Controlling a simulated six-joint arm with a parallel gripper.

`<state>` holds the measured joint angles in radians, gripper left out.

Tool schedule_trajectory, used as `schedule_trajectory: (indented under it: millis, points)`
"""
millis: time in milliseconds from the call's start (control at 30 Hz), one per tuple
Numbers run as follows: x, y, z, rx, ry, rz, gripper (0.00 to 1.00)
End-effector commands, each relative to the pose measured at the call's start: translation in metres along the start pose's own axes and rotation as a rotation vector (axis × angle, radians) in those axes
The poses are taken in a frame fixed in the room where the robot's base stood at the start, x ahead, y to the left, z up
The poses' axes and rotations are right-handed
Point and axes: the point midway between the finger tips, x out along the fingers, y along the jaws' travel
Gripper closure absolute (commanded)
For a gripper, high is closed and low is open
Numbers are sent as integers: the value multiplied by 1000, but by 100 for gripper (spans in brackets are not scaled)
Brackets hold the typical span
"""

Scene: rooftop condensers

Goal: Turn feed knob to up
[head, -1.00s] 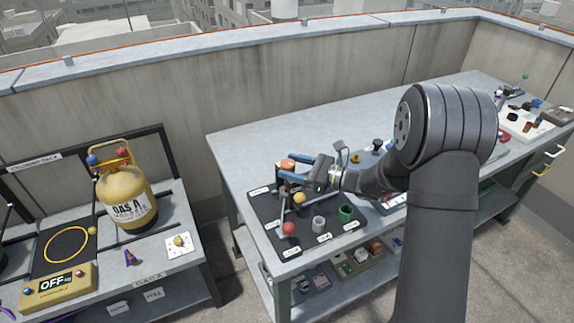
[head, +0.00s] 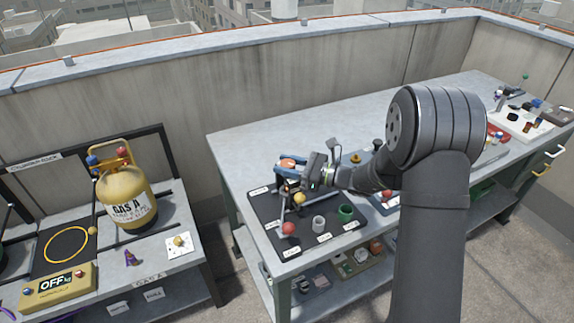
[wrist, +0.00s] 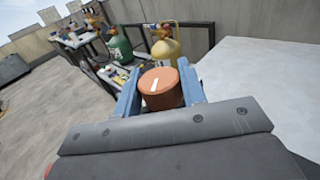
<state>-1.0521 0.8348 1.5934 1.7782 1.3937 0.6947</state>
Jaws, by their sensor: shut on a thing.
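The feed knob is an orange-brown round knob with a white pointer line, seen in the wrist view (wrist: 161,88) between my fingers. It also shows in the head view (head: 287,163) at the back of the black panel (head: 262,215). My gripper (head: 287,168) has its blue fingers shut on the knob, one on each side. In the wrist view my gripper (wrist: 161,92) hides the knob's base and any marks around it. The white line runs nearly along the view, leaning slightly left at its top.
The panel also carries a yellow ball (head: 299,198), a red ball (head: 289,228), a grey cup (head: 318,224) and a green cup (head: 345,213), all close to my gripper. The bench top (head: 290,130) behind is clear. A yellow gas cylinder (head: 127,195) stands on the left bench.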

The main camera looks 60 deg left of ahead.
Motion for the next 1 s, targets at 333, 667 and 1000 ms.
schedule_trajectory:
  millis: [333, 667, 1000]
  points:
    - [0, 0, -1, -1, -1, 198, 85]
    - [0, 0, -1, 0, 0, 404, 85]
    - [0, 1, 0, 1, 0, 495, 85]
